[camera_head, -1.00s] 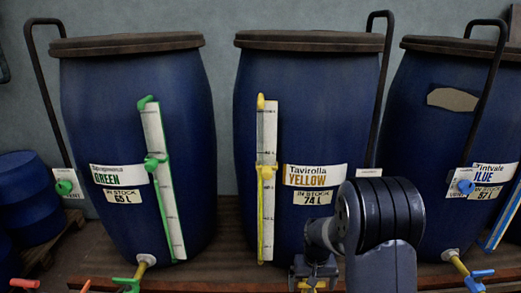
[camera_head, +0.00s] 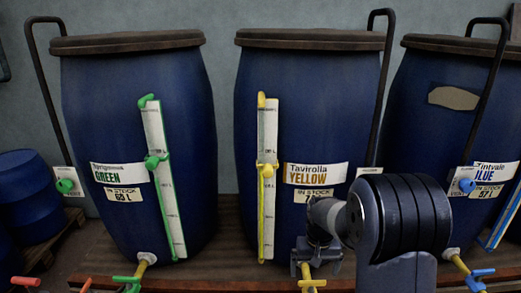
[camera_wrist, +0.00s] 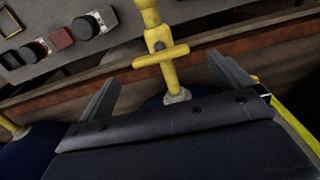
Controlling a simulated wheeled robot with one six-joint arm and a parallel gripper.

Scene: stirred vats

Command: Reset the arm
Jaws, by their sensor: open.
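My gripper (camera_wrist: 163,74) is open in the wrist view, with one dark finger on each side. A yellow tap (camera_wrist: 160,55) with a cross handle shows between the fingers; I see nothing gripped, and cannot tell whether they touch. In the head view my arm reaches low in front of the middle blue vat (camera_head: 310,95), labelled Tavirolla YELLOW. The yellow tap (camera_head: 312,283) shows at its foot, just below my wrist. My fingers are not clear there, and my arm hides part of the vat's stock label (camera_head: 312,196).
The GREEN vat (camera_head: 135,90) stands left, with a green tap (camera_head: 127,282). The BLUE vat (camera_head: 425,125) stands right, with a blue tap (camera_head: 480,273). Dark pipes rise beside the vats. The wrist view shows a grey panel with round knobs (camera_wrist: 85,27).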

